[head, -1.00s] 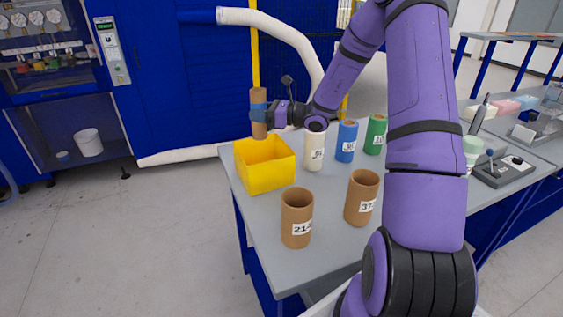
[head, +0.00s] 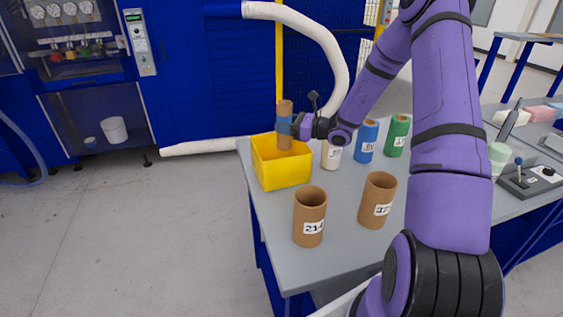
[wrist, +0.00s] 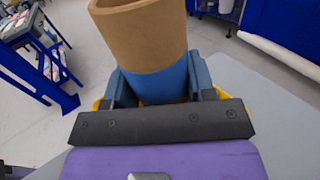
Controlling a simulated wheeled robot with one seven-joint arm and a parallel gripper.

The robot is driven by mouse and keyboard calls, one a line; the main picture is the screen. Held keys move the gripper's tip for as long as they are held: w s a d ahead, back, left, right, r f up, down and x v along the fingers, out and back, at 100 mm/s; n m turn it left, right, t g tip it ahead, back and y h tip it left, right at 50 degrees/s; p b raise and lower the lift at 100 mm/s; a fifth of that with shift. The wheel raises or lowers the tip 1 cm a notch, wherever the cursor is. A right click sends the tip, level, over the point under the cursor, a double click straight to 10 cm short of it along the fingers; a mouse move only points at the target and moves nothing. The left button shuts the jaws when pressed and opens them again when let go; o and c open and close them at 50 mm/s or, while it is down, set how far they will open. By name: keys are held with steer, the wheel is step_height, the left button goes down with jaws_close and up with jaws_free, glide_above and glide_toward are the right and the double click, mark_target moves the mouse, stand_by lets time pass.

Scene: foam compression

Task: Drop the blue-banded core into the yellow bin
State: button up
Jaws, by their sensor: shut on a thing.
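The blue-banded core (head: 285,137) is a brown cardboard tube with a blue band, held upright over the yellow bin (head: 284,176). Its lower end sits in front of the bin's back wall, within or just above the bin opening. My gripper (head: 290,126) is shut on the core at its blue band. In the wrist view the core (wrist: 145,40) stands between the two fingers (wrist: 160,85), and bits of the yellow bin (wrist: 98,104) show behind them. The bin's inside floor is hidden.
Two brown cores (head: 310,216) (head: 377,200) stand in front of the bin on the grey table (head: 345,235). A white core (head: 331,155), a blue core (head: 366,141) and a green core (head: 397,136) stand to the right, behind. The table's left edge is close to the bin.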

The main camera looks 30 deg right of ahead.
steer(key=o, duration=1)
steer(key=v, duration=1)
steer(key=shift+s+d, duration=0.2)
steer(key=shift+s, duration=0.1)
